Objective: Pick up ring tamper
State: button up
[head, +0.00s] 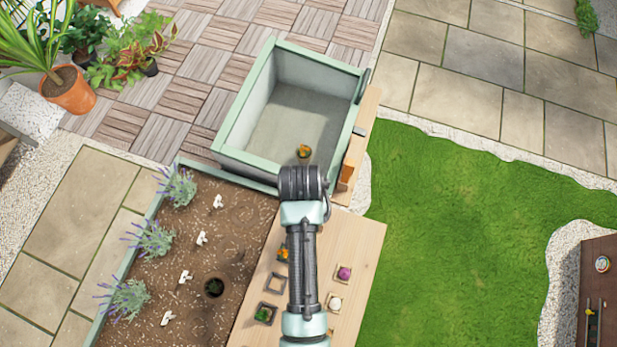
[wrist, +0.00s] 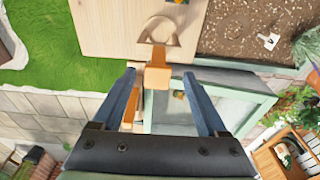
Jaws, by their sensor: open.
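The ring tamper appears in the wrist view as an orange wooden handle (wrist: 158,77) with a pale, open-looking ring (wrist: 160,31) beyond it, over the edge of a light wooden bench top. My gripper (wrist: 159,73) is open, with one blue finger on each side of the handle. Gaps show between the handle and both fingers. I cannot tell how far below the fingertips the handle lies. In the head view my arm covers the tamper and the fingers.
A pale green trough (head: 237,111) stands beyond the bench (head: 359,243), with a small plant (head: 304,151) inside. An orange-brown block (head: 347,174) sits beside the trough. Small square pots, including one with a purple plant (head: 343,272), stand on the bench. A soil bed (head: 215,260) lies left, lawn right.

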jog(key=shift+w+d+f+p, duration=0.1)
jog(key=shift+f+p, duration=0.1)
jog(key=shift+f, duration=1)
jog(key=shift+w+d+f+p, duration=0.1)
jog(key=shift+w+f+p, duration=0.05)
jog(key=shift+f, duration=1)
jog(key=shift+w+d+f+p, duration=0.1)
jog(key=shift+f+p, duration=0.1)
jog(key=shift+f, duration=1)
grip_shut()
